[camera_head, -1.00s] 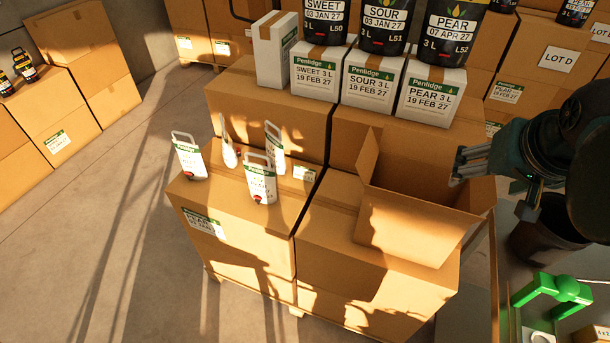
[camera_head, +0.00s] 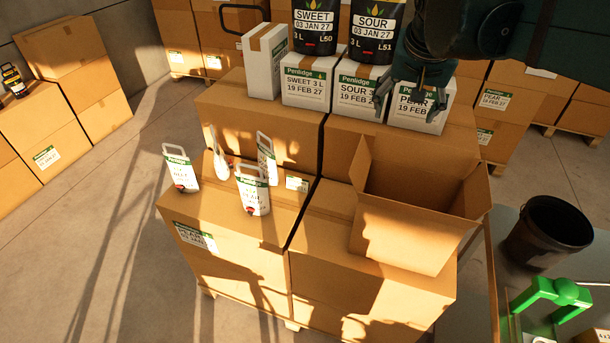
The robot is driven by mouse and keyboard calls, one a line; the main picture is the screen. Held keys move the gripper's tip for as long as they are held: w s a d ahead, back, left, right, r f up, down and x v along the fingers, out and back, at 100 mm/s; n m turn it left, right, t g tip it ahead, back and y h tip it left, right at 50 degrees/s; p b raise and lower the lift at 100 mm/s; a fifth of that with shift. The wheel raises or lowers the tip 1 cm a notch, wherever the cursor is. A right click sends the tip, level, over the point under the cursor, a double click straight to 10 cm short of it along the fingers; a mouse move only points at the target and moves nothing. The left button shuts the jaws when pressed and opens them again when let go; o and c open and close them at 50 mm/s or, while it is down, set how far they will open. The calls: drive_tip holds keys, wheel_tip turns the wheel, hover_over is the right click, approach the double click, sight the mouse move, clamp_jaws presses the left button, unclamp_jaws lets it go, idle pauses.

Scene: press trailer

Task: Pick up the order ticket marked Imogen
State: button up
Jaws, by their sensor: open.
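I cannot make out an order ticket marked Imogen in this view. My gripper (camera_head: 409,100) hangs at the upper right with its fingers spread and nothing between them. It overlaps the white Pear 3 L box (camera_head: 412,122) and partly hides it and what stands behind; I cannot tell whether it touches the box. A Sour 3 L box (camera_head: 354,100) and a Sweet 3 L box (camera_head: 304,90) stand to its left, with the black Sour pouch (camera_head: 376,38) and Sweet pouch (camera_head: 315,28) on them.
Several white handled pouches (camera_head: 252,195) stand on a front carton (camera_head: 225,262). An open, empty-looking carton (camera_head: 400,232) stands right of them. A black bucket (camera_head: 548,235) and a green tap-like object (camera_head: 552,292) are at right. Stacked cartons (camera_head: 85,95) stand left; floor between is clear.

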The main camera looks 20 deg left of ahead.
drive_tip(key=w+a+f+b, duration=0.1)
drive_tip(key=w+a, duration=0.3)
drive_tip(key=a, duration=0.5)
drive_tip(key=w+a+f, duration=0.2)
drive_tip(key=w+a, duration=0.2)
drive_tip(key=a, duration=0.4)
drive_tip(key=g+b, duration=0.1)
hover_over(297, 178)
drive_tip(key=s, duration=0.2)
wheel_tip(297, 178, down, 37)
drive_tip(key=shift+s+d+f, duration=0.2)
drive_tip(key=shift+s+f, duration=0.05)
drive_tip(key=shift+f, duration=0.1)
drive_tip(key=shift+x, duration=1.3)
drive_tip(key=shift+f, duration=0.15)
drive_tip(key=shift+x, duration=2.45)
